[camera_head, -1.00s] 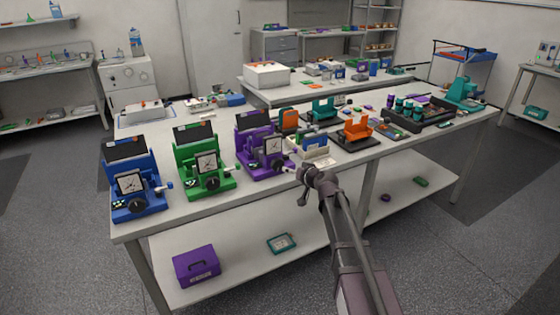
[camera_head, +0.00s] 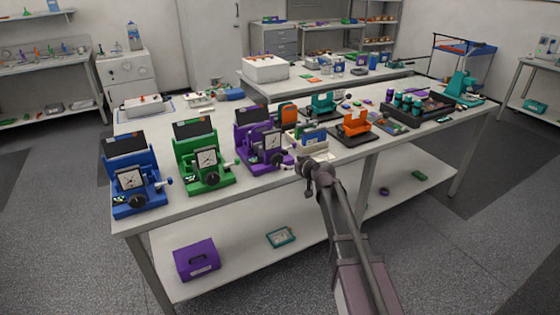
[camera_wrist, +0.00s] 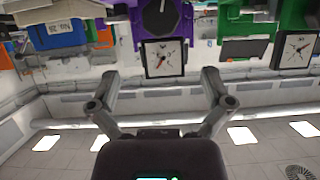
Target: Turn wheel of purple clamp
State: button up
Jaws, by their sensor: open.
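The purple clamp (camera_head: 242,145) stands on the front table, third from the left in the row of clamps. It has a black panel on top, a square white dial and a small black wheel at its lower front. In the wrist view, which looks upside down, the purple clamp (camera_wrist: 188,25) is at the top centre, with its dark wheel (camera_wrist: 161,22) above the dial (camera_wrist: 163,58). My gripper (camera_wrist: 160,76) is open and empty, its two fingers spread apart below the dial in that picture. In the head view my gripper (camera_head: 307,167) is just right of the clamp, apparently not touching it.
A green clamp (camera_head: 203,160) and a blue clamp (camera_head: 137,185) stand to the left. A white holder with blue pieces (camera_head: 307,140) and an orange device (camera_head: 356,124) stand close on the right. The table's front edge runs below my gripper.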

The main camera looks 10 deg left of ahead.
aim_at(278, 159)
jog(key=b+x, duration=0.4)
jog(key=x, duration=0.9)
jog(key=shift+f+b, duration=0.1)
jog(key=shift+b, duration=0.3)
jog(key=c, duration=1)
